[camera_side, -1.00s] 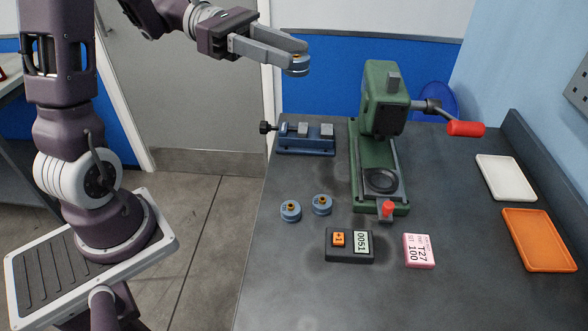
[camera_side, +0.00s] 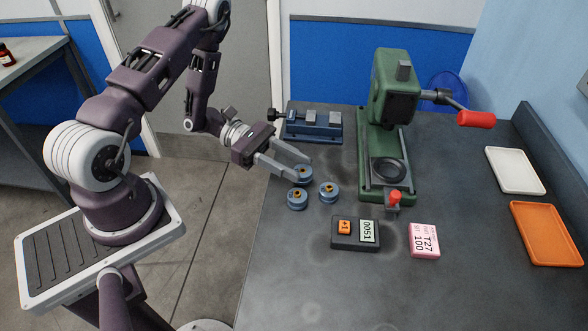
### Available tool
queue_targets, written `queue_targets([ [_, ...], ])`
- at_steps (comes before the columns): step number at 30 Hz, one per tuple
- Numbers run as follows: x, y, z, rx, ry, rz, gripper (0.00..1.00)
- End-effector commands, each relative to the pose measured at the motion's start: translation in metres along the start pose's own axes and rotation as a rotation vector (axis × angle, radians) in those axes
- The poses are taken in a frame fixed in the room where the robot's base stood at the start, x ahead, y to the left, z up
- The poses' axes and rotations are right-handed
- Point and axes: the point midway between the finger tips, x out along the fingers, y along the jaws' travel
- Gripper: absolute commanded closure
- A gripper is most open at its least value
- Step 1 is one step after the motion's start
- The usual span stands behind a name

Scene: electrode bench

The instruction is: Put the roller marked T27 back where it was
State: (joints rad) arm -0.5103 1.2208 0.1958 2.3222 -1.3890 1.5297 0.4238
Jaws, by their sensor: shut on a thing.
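My gripper (camera_side: 303,171) is low over the left part of the bench, its fingers closed around a blue roller (camera_side: 303,176) with a brass-coloured centre. I cannot tell whether this roller touches the bench top. Two similar blue rollers stand upright just in front of it, one at the left (camera_side: 297,200) and one at the right (camera_side: 329,192). No marking on any roller is readable. A pink card block (camera_side: 424,241) reading T27 and 100 lies on the bench at the front.
A black counter box (camera_side: 355,233) showing 0051 stands left of the pink block. A green hand press (camera_side: 390,110) with a red-handled lever stands behind. A blue vise (camera_side: 313,126) is at the back left. White (camera_side: 515,170) and orange (camera_side: 545,234) trays lie at the right.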

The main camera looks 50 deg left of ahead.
Motion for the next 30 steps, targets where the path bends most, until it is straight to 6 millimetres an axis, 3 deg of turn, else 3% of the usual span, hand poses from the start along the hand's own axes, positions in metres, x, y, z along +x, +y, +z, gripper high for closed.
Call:
queue_targets([
  [3, 0.002, -0.001, -0.013, 0.000, -0.001, -0.002, 1.00],
  [11, 0.002, 0.000, -0.014, 0.001, -0.001, 0.000, 1.00],
  [12, 0.002, 0.000, -0.015, 0.001, 0.000, 0.000, 0.61],
  [15, 0.002, 0.000, -0.015, 0.001, 0.000, 0.000, 0.41],
  [25, 0.001, 0.000, -0.013, 0.001, 0.000, 0.000, 0.41],
  [30, -0.029, 0.002, -0.014, 0.002, 0.001, 0.007, 0.41],
])
